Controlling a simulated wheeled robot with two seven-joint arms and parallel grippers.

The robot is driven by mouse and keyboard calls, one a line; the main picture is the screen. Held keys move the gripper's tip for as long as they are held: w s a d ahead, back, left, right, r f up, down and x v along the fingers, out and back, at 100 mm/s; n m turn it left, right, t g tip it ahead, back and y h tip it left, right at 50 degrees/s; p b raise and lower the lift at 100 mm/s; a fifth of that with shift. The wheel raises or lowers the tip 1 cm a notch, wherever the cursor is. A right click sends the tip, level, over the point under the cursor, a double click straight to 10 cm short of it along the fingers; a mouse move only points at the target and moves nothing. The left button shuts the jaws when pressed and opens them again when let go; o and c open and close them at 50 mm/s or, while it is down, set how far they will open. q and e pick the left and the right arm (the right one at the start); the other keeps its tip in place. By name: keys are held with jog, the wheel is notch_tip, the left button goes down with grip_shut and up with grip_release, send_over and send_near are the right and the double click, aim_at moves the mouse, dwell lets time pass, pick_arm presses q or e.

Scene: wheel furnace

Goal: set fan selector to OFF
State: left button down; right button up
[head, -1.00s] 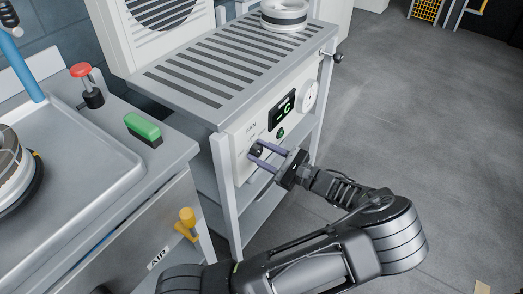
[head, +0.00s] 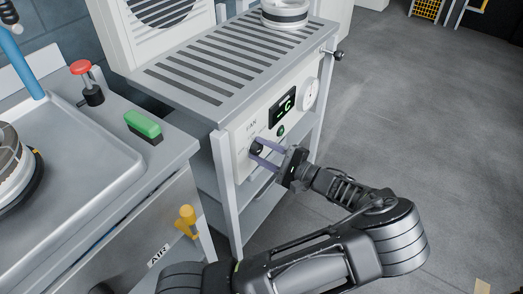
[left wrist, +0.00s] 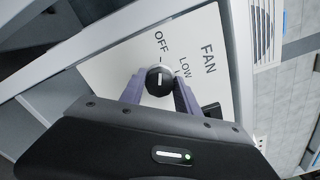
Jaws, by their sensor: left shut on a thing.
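The fan selector (head: 256,147) is a small black knob on the white front panel of the slotted bench. In the left wrist view the knob (left wrist: 159,79) shows a white line running up the picture, roughly in line with the tick by the word OFF. The word LOW stands to its upper right. My left gripper (left wrist: 160,90) is shut on the knob, with one purple finger on either side of it. In the head view my left gripper (head: 258,152) reaches the panel from the right. The right gripper is not in view.
On the same panel are a dark display (head: 283,108), a green button (head: 281,131) and a white gauge (head: 310,94). A sink bench (head: 120,190) with a yellow air valve (head: 186,219) stands at left.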

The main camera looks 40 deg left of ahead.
pick_arm(q)
jog(key=c, duration=0.9)
grip_release()
jog(key=d, duration=0.7)
jog(key=shift+d, duration=0.4)
